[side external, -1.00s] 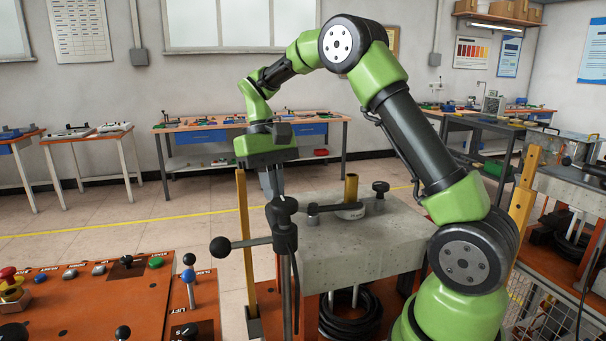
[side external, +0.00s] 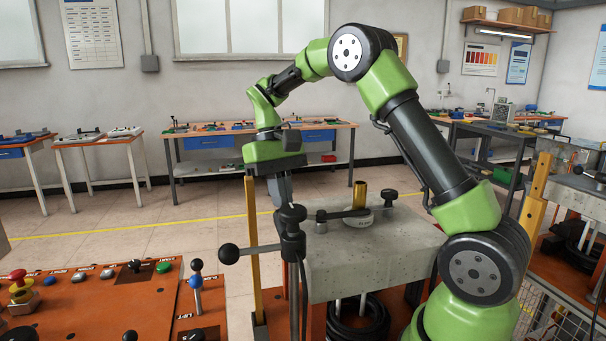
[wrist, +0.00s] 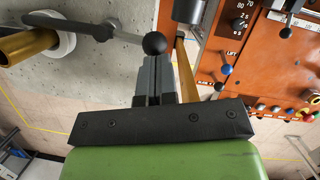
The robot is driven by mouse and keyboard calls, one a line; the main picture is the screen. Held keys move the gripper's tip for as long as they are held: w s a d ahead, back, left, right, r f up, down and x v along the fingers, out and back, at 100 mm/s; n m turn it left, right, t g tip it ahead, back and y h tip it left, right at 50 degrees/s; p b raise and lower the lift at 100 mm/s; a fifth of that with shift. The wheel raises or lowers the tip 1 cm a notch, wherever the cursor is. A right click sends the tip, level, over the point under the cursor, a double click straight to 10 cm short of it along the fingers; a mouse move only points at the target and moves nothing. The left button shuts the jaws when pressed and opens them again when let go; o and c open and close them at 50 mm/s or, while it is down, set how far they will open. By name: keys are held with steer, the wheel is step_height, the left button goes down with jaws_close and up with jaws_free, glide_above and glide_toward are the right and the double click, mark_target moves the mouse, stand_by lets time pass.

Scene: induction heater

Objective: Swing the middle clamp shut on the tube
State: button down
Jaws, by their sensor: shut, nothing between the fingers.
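The brass tube (side external: 360,194) stands upright from a white collar (side external: 357,219) on the grey block; both also show at the left of the wrist view. A dark clamp arm (side external: 342,214) lies level over the block and reaches to the collar beside the tube. In the wrist view the arm (wrist: 80,27) crosses the collar; I cannot tell whether it touches the tube. Towards its other end is a black ball knob (wrist: 154,44). My gripper (wrist: 154,60) is shut and empty, its fingertips right at the knob; contact is unclear. In the side view a black post partly hides the fingertips.
The black post (side external: 291,238) with a ball-ended handle (side external: 229,254) stands in front of the block (side external: 370,258). A yellow upright bar (side external: 253,245) is close to my gripper. An orange control panel (side external: 110,300) with levers lies at left. A knob (side external: 389,198) stands right of the tube.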

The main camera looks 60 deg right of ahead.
steer(key=v, duration=0.7)
steer(key=shift+r, duration=0.2)
stand_by(1.0)
steer(key=s+a+t, duration=0.5)
steer(key=s, duration=0.4)
steer(key=s+a+r+n+t, duration=0.1)
steer(key=s+a+t, duration=0.4)
steer(key=s, duration=0.4)
steer(key=shift+a+y, duration=0.3)
steer(key=shift+a, duration=0.5)
steer(key=c, duration=1.8)
jaws_free()
steer(key=shift+c, duration=0.2)
